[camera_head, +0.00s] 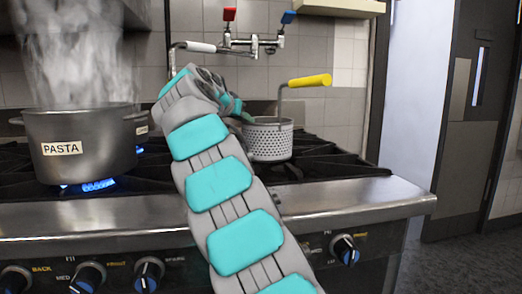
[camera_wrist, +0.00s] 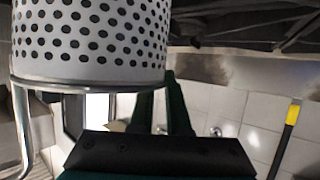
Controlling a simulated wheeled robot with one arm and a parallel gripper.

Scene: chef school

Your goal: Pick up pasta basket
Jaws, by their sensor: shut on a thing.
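The pasta basket (camera_head: 268,141) is a perforated metal cylinder with a tall wire handle ending in a yellow grip (camera_head: 310,80). In the head view it is upright over the right part of the stove. My gripper (camera_head: 240,112) reaches its left rim from behind my arm, which hides part of the contact. In the wrist view the basket's holed wall (camera_wrist: 90,40) and rim fill the upper left, beside my dark green fingers (camera_wrist: 165,105). My gripper is shut on the basket near its rim. The exact grip point is partly hidden. Whether the basket touches the stove is unclear.
A steaming pot labelled PASTA (camera_head: 80,145) stands on a lit burner at the left. A wall tap (camera_head: 250,42) with red and blue levers is above. The stove's front edge (camera_head: 350,205) carries knobs below. Floor is open at the right, by a dark door (camera_head: 475,110).

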